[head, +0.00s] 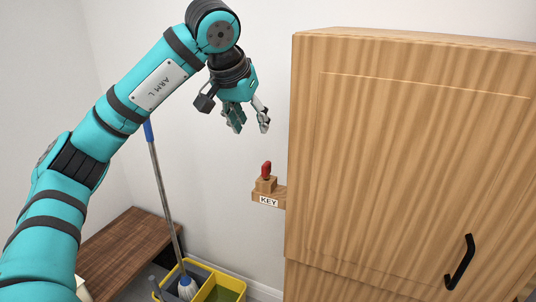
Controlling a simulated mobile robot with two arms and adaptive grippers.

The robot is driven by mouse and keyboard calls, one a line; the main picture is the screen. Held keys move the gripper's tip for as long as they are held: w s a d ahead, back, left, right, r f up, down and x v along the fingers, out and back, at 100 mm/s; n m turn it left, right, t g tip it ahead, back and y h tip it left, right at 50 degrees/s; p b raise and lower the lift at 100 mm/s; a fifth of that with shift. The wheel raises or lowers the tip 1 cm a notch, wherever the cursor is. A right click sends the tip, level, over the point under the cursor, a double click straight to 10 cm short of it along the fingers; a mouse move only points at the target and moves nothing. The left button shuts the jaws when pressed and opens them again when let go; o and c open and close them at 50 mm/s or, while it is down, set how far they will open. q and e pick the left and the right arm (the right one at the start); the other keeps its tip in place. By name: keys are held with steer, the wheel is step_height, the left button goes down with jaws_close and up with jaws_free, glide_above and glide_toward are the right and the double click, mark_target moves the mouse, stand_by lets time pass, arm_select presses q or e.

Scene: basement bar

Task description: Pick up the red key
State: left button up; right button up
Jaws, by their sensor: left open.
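The red key (266,170) stands upright in a small wooden block on a little wooden shelf (271,192). The shelf has a label reading KEY and joins the left side of the cabinet. My left gripper (250,127) is open and empty, pointing down. In the picture it is above and slightly left of the key, with a gap between them. My right gripper is not in view.
A tall wooden cabinet (400,160) with a black handle (459,262) fills the right. A mop (165,200) leans in a yellow bucket (226,282) below. A low brown wooden table (128,250) stands at lower left. The white wall behind is bare.

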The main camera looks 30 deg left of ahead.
mark_target(266, 164)
arm_select(q)
steer(key=p+x, duration=0.1)
steer(key=x, duration=1)
steer(key=shift+w+f, duration=0.1)
steer(key=shift+f, duration=0.3)
steer(key=shift+d+f+p, duration=0.1)
steer(key=shift+f+p, duration=0.45)
steer(key=p+x, duration=0.1)
steer(key=x, duration=0.3)
steer(key=shift+f, duration=0.1)
steer(key=shift+c, duration=0.4)
jaws_close()
